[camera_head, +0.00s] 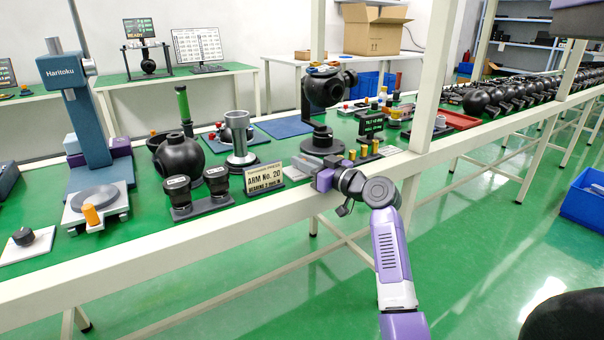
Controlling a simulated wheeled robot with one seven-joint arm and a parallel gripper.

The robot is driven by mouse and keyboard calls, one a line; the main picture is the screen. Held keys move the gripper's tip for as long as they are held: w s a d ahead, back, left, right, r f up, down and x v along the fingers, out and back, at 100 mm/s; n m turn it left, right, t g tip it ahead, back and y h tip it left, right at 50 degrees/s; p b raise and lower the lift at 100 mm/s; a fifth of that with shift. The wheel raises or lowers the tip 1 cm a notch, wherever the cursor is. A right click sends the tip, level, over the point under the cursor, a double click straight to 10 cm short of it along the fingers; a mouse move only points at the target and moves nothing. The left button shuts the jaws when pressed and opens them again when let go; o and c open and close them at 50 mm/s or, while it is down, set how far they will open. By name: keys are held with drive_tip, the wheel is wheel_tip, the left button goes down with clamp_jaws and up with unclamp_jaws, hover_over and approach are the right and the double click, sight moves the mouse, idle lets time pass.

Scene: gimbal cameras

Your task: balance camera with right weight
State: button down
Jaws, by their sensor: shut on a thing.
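The black gimbal camera (324,88) sits on a dark stand with a round base (322,141) on the green bench. A small dark display (370,123) with green text stands to its right; its text is too small to read surely. Several brass weights (363,151) stand in a row in front of the display. My gripper (303,165) is at the bench's front edge, in front of the stand and left of the weights. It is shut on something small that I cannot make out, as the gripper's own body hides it.
A sign reading ARM No. 20 (264,179) and a pair of black capped pieces (197,190) stand left of my gripper. A white post (430,75) rises to the right. A blue press (75,110) stands at left. A red tray (455,119) lies farther right.

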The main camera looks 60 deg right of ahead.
drive_tip(key=shift+s+d+n+t+y+b, duration=0.1)
drive_tip(key=shift+d+n+t+y+b, duration=0.2)
drive_tip(key=shift+n+y+b, duration=0.6)
drive_tip(key=shift+b, duration=0.3)
drive_tip(key=c, duration=1.4)
unclamp_jaws()
drive_tip(key=shift+o, duration=0.2)
drive_tip(key=shift+p+v, duration=0.75)
drive_tip(key=shift+v, duration=3.15)
